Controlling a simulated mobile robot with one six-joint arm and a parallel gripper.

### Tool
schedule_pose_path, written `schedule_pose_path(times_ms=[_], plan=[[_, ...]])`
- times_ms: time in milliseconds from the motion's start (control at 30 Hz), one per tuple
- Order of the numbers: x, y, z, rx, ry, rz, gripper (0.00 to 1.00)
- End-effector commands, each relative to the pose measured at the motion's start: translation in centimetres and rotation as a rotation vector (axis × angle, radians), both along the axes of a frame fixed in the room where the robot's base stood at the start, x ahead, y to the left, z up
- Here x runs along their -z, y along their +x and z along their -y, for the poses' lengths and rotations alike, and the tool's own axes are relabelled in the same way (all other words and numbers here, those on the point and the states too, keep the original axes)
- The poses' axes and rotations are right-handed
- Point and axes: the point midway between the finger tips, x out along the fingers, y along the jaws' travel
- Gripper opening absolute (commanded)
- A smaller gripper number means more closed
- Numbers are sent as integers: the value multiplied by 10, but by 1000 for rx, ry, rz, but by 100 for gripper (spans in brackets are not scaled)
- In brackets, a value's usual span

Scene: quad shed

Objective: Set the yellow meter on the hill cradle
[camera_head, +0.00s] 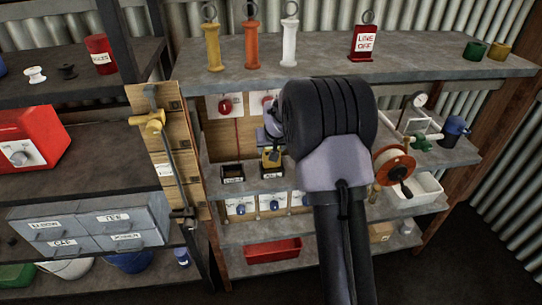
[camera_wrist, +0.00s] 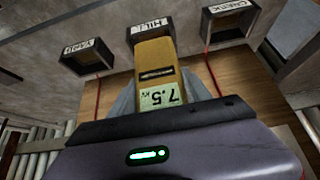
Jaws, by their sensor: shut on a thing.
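The yellow meter (camera_wrist: 155,65) has a pale display reading 7.5 and is between the fingers of my gripper (camera_wrist: 165,98). In the head view the meter (camera_head: 271,157) shows just left of my dark wrist. The hill cradle (camera_wrist: 146,24), a dark open box with a white label, is at the meter's far end in the wrist view. It also shows in the head view (camera_head: 272,172), directly below the meter. The meter's lower end overlaps the cradle's opening; I cannot tell whether it rests on the bottom. My wrist hides part of the gripper in the head view.
An orange cable reel (camera_head: 393,165) stands right of my arm. Coloured rods, including a yellow one (camera_head: 212,48), stand on the shelf above. A red bin (camera_head: 272,251) is below.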

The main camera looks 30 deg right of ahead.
Motion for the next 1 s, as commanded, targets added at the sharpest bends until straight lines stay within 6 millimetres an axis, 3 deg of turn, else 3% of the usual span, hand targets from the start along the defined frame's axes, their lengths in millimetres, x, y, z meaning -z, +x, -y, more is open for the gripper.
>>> schedule_pose_path(times_ms=[167, 333, 667, 700, 800, 1000], plan=[[4, 15, 7, 0, 0, 0, 0], [39, 13, 6, 0, 0, -1, 0], [40, 13, 6, 0, 0, 1, 0], [40, 13, 6, 0, 0, 0, 60], [39, 13, 6, 0, 0, 0, 78], [39, 13, 6, 0, 0, 0, 78]])
